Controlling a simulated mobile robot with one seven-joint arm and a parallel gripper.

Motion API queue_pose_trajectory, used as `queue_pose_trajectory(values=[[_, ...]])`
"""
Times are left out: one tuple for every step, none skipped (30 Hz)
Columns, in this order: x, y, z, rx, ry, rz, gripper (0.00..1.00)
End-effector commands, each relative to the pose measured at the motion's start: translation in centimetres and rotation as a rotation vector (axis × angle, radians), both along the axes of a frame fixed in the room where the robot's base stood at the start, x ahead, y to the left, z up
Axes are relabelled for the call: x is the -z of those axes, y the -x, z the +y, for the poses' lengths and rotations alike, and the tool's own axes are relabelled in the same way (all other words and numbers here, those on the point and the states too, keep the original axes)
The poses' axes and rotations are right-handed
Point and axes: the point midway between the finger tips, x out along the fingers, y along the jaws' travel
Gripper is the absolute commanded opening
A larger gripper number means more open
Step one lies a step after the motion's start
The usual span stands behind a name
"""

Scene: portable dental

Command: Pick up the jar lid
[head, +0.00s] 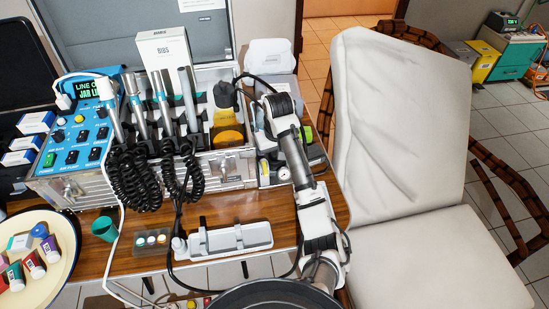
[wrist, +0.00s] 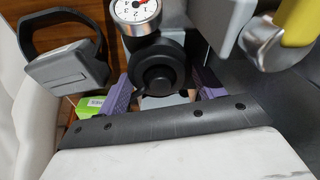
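In the wrist view, a black round stepped cap (wrist: 160,70) shows just under a white dial gauge (wrist: 136,12). It may be the jar lid; I cannot tell for sure. My gripper (wrist: 163,89) has two purple ridged fingers, set wide apart, one on each side of the black cap in the picture. I see no contact between them and the cap. A dark edge in the foreground hides part of the fingers. In the head view my arm reaches over the right end of the table, and the fingers cannot be made out. The same gauge (head: 284,174) shows there.
A black-handled grey part (wrist: 68,66) and a yellow part (wrist: 297,20) flank the cap. The dental unit (head: 75,140) with several handpieces stands left. A white holder (head: 228,239), teal cup (head: 105,229) and round tray (head: 62,275) are at the front. The white chair (head: 410,150) is right.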

Motion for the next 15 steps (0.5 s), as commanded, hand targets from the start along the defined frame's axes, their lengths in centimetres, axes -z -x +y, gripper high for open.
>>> queue_pose_trajectory(values=[[0.0,0.0,0.0,0.0,0.0,0.0,0.49],[0.0,0.0,0.0,0.0,0.0,0.0,0.46],[0.0,0.0,0.0,0.0,0.0,0.0,0.45],[0.0,0.0,0.0,0.0,0.0,0.0,0.45],[0.0,0.0,0.0,0.0,0.0,0.0,0.45],[0.0,0.0,0.0,0.0,0.0,0.0,0.45],[0.0,0.0,0.0,0.0,0.0,0.0,0.45],[0.0,0.0,0.0,0.0,0.0,0.0,0.45],[-0.1,0.0,0.0,0.0,0.0,0.0,0.45],[-0.2,0.0,0.0,0.0,0.0,0.0,0.45],[-0.2,0.0,0.0,0.0,0.0,-0.001,0.45],[-0.4,0.0,0.0,0.0,0.0,-0.001,0.45],[-0.6,0.0,0.0,-0.001,0.0,-0.001,0.45],[-0.9,0.0,0.0,-0.001,0.0,-0.001,0.45],[-1.2,0.0,0.0,-0.001,0.001,-0.001,0.45]])
